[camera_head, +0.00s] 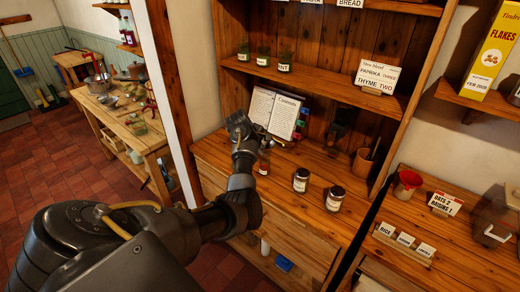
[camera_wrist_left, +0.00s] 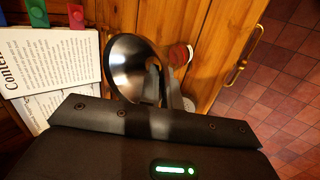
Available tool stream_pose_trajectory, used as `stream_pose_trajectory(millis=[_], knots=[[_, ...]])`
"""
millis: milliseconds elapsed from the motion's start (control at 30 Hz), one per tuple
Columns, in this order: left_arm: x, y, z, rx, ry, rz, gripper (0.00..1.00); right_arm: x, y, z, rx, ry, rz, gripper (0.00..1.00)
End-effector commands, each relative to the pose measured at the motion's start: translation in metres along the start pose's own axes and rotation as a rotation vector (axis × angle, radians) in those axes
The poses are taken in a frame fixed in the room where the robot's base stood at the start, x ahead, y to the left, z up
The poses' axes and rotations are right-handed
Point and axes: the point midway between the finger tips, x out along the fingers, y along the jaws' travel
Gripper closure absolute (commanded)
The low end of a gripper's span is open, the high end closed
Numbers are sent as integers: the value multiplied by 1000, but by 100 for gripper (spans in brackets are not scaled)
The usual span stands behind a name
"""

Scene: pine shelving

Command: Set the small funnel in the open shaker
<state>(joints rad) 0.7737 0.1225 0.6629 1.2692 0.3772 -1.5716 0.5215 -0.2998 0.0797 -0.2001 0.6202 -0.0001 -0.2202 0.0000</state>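The small funnel (camera_wrist_left: 125,65), a shiny steel cone, shows in the left wrist view with its wide mouth towards the camera. My left gripper (camera_wrist_left: 160,78) has its fingers close together across the funnel's rim and appears to hold it. In the head view the left gripper (camera_head: 240,126) is above the pine counter, in front of the open book; the funnel is hard to make out there. A red-rimmed round top (camera_wrist_left: 180,54) beside the funnel appears to be the same jar. My right gripper is out of view.
An open book (camera_head: 275,112) stands behind the gripper. Two dark labelled jars (camera_head: 301,180) (camera_head: 335,198) stand to the right on the counter. A wooden cup (camera_head: 363,160) is farther right. A sign (camera_head: 377,77) and small jars (camera_head: 263,57) occupy the shelf above.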

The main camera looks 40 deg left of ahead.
Motion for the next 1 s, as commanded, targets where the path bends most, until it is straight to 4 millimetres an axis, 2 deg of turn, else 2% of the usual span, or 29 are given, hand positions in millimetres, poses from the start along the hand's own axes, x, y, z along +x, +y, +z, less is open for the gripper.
stream_pose_trajectory(millis=[500, 1000], knots=[[-1, 1, 0, 4, 1, 1, 100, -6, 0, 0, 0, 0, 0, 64], [2, -1, 0, 5, 1, 1, 100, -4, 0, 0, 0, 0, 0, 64]])
